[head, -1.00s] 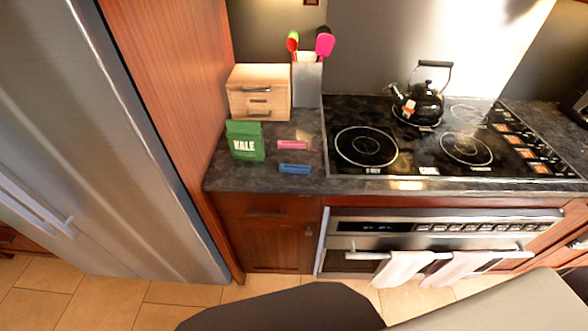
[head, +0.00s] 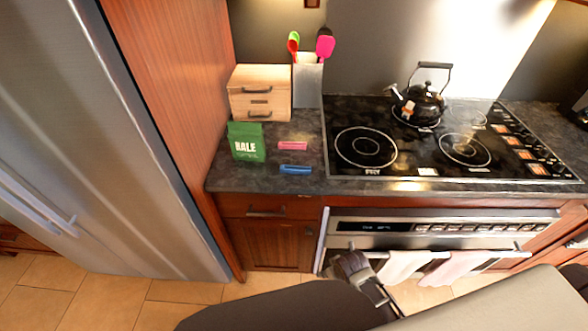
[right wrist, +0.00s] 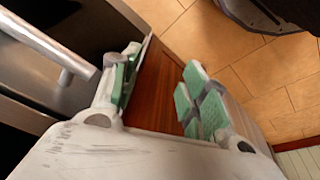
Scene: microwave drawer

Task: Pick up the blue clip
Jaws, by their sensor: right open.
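The blue clip (head: 295,169) lies on the dark countertop (head: 235,181) near its front edge, left of the cooktop. My right gripper (head: 350,264) is low in front of the oven, below the counter and to the right of the clip, well apart from it. In the right wrist view my right gripper (right wrist: 160,75) has its green-padded fingers spread with nothing between them. The clip does not show in that view. My left gripper is not in view.
A pink clip (head: 293,146) lies just behind the blue one. A green bag (head: 246,142) stands to its left, with a wooden drawer box (head: 258,92) and utensil holder (head: 308,82) behind. The kettle (head: 421,105) is on the cooktop. Towels (head: 405,264) hang on the oven handle.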

